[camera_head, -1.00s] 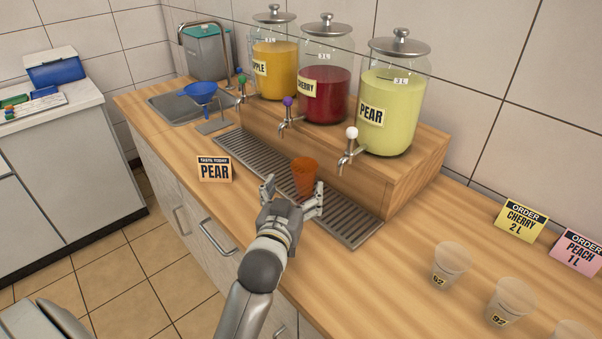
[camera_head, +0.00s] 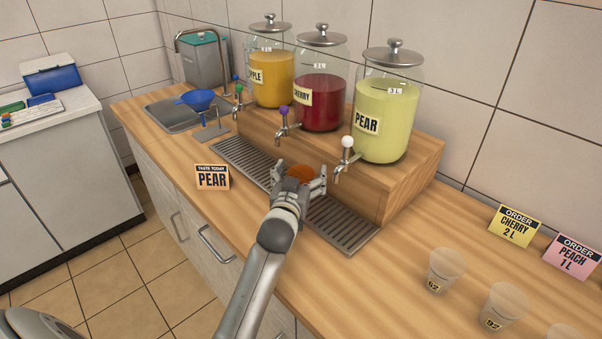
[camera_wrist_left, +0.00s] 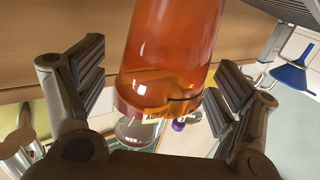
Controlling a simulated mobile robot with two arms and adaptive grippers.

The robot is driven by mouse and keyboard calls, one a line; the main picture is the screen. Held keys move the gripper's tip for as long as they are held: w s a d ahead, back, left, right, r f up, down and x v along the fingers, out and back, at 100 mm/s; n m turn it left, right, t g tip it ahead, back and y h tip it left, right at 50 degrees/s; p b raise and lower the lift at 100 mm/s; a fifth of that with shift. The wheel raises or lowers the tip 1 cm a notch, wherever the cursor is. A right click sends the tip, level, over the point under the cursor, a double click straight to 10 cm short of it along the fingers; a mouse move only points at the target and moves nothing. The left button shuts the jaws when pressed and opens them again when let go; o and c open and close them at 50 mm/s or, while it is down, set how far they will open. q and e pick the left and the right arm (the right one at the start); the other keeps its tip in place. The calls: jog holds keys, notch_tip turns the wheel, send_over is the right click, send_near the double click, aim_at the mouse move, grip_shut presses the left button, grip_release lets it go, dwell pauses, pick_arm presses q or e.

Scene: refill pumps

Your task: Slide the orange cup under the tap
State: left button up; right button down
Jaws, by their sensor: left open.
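The orange cup (camera_head: 301,172) is on the slotted drip tray (camera_head: 345,226), in front of the wooden stand, between the purple-knob tap (camera_head: 284,122) of the cherry jar and the white-knob tap (camera_head: 345,156) of the pear jar. My left gripper (camera_head: 299,180) is open, with a finger on each side of the cup. In the left wrist view the cup (camera_wrist_left: 172,55) stands between the spread fingers (camera_wrist_left: 160,85), with gaps visible on both sides. The gripper hides the cup's lower part in the head view. My right gripper is not in view.
Apple (camera_head: 270,80), cherry (camera_head: 320,95) and pear (camera_head: 386,120) jars stand on the stand (camera_head: 410,170). A PEAR sign (camera_head: 212,178) stands left of the tray. Clear cups (camera_head: 444,270) and order cards (camera_head: 515,226) are at right. A blue funnel (camera_head: 199,100) is near the sink.

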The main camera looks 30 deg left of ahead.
pick_arm(q)
jog(key=shift+c, duration=0.6)
jog(key=c, duration=1)
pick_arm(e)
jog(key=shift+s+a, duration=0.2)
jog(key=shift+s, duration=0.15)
